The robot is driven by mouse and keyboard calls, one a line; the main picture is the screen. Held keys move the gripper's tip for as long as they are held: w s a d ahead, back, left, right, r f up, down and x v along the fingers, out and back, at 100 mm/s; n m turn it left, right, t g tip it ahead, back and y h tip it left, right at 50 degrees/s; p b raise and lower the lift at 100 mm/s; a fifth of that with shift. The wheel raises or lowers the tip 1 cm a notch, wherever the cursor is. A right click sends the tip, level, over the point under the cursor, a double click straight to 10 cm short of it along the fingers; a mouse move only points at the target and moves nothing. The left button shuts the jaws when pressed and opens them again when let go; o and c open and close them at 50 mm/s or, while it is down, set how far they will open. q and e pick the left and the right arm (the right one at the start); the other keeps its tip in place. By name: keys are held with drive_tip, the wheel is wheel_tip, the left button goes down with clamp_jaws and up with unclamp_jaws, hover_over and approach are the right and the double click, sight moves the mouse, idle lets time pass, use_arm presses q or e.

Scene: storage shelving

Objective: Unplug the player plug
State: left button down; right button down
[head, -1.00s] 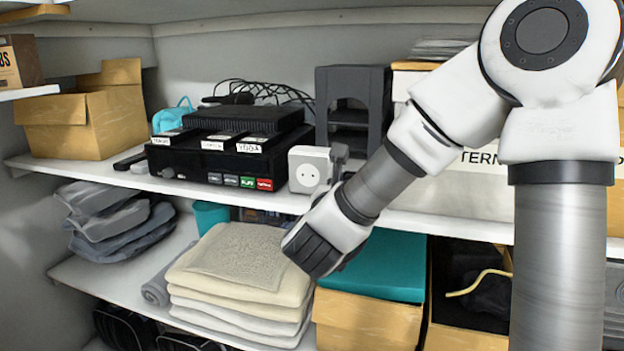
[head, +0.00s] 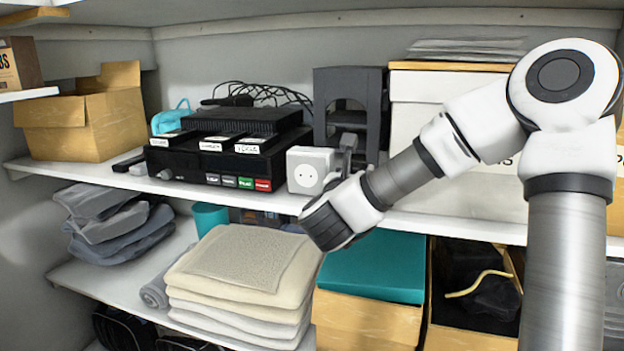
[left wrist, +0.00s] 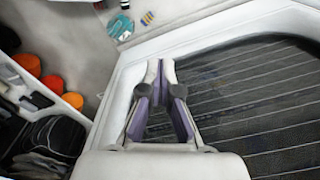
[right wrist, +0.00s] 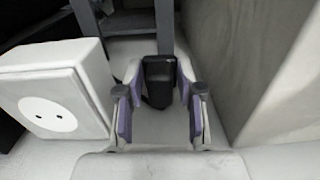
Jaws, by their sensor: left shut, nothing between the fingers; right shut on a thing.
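The white socket box (head: 308,172) stands on the middle shelf, right of the black players. Its front face shows two bare holes; it also shows at the left of the right wrist view (right wrist: 50,92). My right gripper (right wrist: 158,85) is shut on a black plug (right wrist: 160,75), just right of the box, with a visible gap between them. In the head view my right wrist hides most of the plug. The black players (head: 225,155) carry white labels too blurred to read. My left gripper (left wrist: 160,72) is shut and empty, outside the head view.
A dark grey rack (head: 375,110) stands behind the right gripper. A pale storage box (head: 430,115) is close on its right. Black cables (head: 265,92) loop behind the players. Folded towels (head: 240,280) and a teal-lidded box (head: 370,265) lie below.

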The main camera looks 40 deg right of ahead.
drive_tip(key=shift+f+x, duration=0.1)
drive_tip(key=shift+x, duration=0.8)
drive_tip(key=shift+f+x, duration=0.15)
drive_tip(key=shift+x, duration=0.7)
drive_tip(key=shift+s, duration=0.1)
drive_tip(key=shift+d+f+b, duration=0.1)
drive_tip(key=shift+f+b, duration=0.05)
drive_tip(key=shift+b, duration=0.3)
drive_tip(key=c, duration=0.7)
unclamp_jaws()
drive_tip(key=shift+o, duration=0.2)
drive_tip(key=shift+r+p, duration=0.35)
drive_tip(key=shift+p+v, duration=0.3)
drive_tip(key=shift+v, duration=1.85)
